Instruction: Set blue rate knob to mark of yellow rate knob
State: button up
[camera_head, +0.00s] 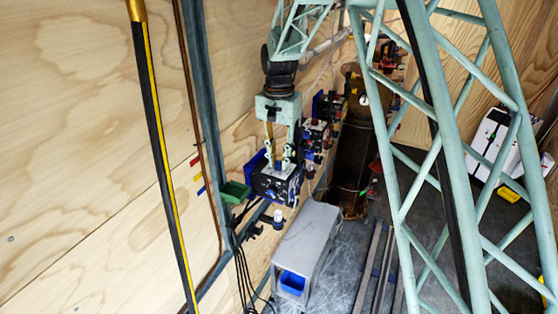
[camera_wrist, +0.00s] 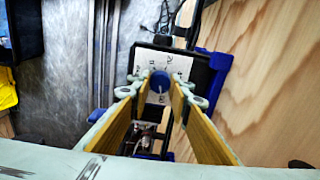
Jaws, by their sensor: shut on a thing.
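The blue rate knob (camera_wrist: 159,82) shows in the wrist view as a round blue cap with a pale pointer line, on a white marked dial plate (camera_wrist: 176,68). My gripper (camera_wrist: 160,88) is around the knob, its two pale, yellow-lined fingers shut on the knob's left and right sides. In the head view my gripper (camera_head: 283,160) reaches down to the top of a dark box with a blue side (camera_head: 276,184). The knob is hidden there. More boxes with red parts stand behind it along the wall; I cannot make out the yellow rate knob.
A green bin (camera_head: 234,192) sits left of the box on the wall. A grey cabinet (camera_head: 309,240) with a blue bin (camera_head: 292,283) stands below. Black cables (camera_head: 240,262) hang at the wall. A brown cylinder (camera_head: 354,150) stands to the right.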

aim_at(279, 163)
jog(key=o, duration=0.8)
jog(key=shift+o, duration=0.2)
jog(key=shift+r, duration=0.1)
notch_tip(279, 163, up, 12)
dwell(0.4)
